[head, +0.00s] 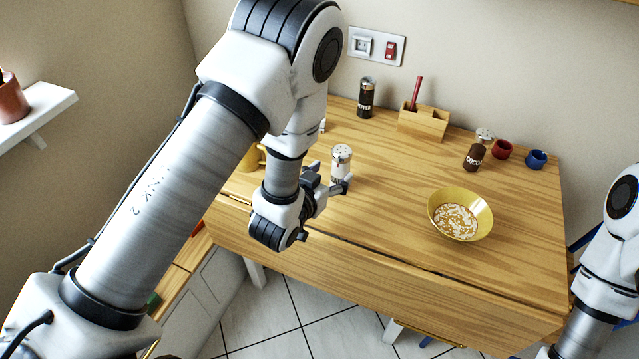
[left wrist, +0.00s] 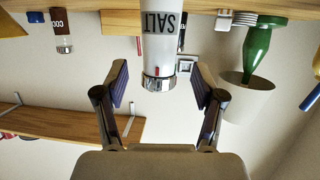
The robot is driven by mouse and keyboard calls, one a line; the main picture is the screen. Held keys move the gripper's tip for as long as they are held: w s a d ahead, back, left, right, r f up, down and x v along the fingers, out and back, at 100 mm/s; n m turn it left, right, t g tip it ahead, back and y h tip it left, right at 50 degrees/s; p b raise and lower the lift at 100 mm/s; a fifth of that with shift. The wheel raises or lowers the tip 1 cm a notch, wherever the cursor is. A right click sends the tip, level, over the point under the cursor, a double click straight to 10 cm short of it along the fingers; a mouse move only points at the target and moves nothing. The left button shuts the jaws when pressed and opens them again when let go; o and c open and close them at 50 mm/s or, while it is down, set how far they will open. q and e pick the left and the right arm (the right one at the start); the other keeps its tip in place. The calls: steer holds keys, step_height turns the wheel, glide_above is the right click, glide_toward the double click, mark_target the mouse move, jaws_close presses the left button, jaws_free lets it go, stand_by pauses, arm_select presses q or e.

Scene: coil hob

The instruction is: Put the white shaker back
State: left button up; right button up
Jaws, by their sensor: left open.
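The white shaker (head: 341,162) with a silver cap stands upright on the left part of the wooden table. In the left wrist view, which is upside down, the shaker (left wrist: 160,45) reads SALT. My left gripper (head: 332,188) is open at the shaker, low near the table. In the left wrist view its fingers (left wrist: 159,75) are spread to either side of the shaker, with gaps visible. My right arm shows at the right edge of the head view, but its gripper is out of sight.
On the table (head: 380,210) stand a black pepper shaker (head: 366,98), a wooden holder (head: 425,123), a brown cocoa shaker (head: 474,155), a red cup (head: 502,149), a blue cup (head: 536,160) and a yellow bowl (head: 481,205). A yellow mug (head: 248,160) is partly behind my left arm.

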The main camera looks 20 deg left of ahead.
arm_select(q)
steer(key=d+v, duration=0.1)
steer(key=v, duration=0.5)
steer(key=s+a+f+n+g+y, duration=0.1)
steer(key=s+a+f+g, duration=0.1)
steer(key=s+f+g, duration=0.3)
steer(key=s+a+f+g, duration=0.1)
steer(key=s+a+f, duration=0.1)
steer(key=f, duration=0.5)
steer(key=s+a+f+g, duration=0.1)
steer(key=s+f+g, duration=0.3)
steer(key=s, duration=0.5)
steer(key=s+a+f+g, duration=0.2)
steer(key=s+f+g, duration=0.2)
steer(key=s+f, duration=0.2)
steer(key=s, duration=0.2)
steer(key=shift+s+f+n+y+p, duration=0.35)
steer(key=shift+s+n+y, duration=0.05)
steer(key=shift+w, duration=0.1)
